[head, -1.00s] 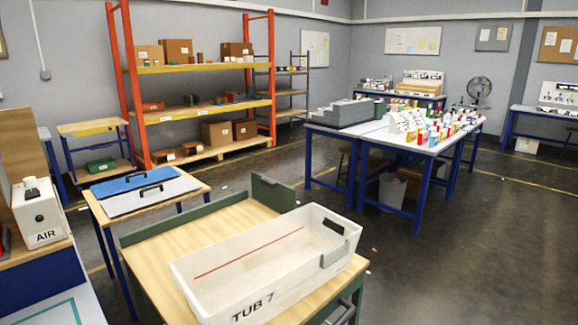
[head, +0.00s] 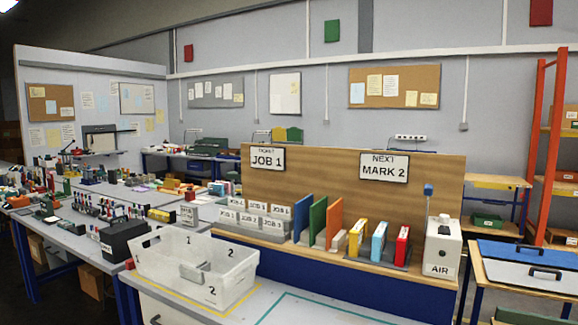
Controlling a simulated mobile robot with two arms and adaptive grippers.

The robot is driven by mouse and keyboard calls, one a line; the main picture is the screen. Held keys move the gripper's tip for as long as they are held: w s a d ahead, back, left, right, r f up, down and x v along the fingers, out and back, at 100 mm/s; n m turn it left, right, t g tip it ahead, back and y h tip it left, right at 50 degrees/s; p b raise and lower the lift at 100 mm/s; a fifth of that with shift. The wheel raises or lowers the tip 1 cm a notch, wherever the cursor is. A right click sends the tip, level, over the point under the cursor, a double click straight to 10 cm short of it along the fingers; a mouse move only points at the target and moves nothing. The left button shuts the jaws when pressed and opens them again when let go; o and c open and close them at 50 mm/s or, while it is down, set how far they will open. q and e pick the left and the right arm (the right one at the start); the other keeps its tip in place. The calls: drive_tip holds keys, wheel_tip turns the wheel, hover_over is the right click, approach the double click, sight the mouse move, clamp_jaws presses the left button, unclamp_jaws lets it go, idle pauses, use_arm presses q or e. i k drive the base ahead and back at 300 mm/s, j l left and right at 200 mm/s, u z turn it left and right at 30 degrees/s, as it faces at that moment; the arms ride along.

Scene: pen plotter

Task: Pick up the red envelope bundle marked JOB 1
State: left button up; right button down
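No bundle that I can identify as a red envelope bundle marked JOB 1 shows clearly. On the bench with the wooden back board, several pale items (head: 240,217) with JOB 1 labels stand in rows at the left. A sign reading JOB 1 (head: 267,159) is on the board above them. To the right stands a small red upright packet (head: 402,245), beside a blue packet (head: 379,242) and a yellow packet (head: 356,238). I cannot read a JOB 1 mark on the red one. Neither of my grippers is in view.
A white open tub (head: 160,263) numbered 1 and 2 stands in front of the bench. Blue, green and orange dividers (head: 334,220) stand mid-bench. A white AIR box (head: 443,248) is at its right end. A sign reads MARK 2 (head: 384,168). Crowded tables lie left.

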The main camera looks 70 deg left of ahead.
sight(402, 247)
drive_tip(key=u, duration=2.45)
drive_tip(key=i+z, duration=0.35)
drive_tip(key=i, duration=0.15)
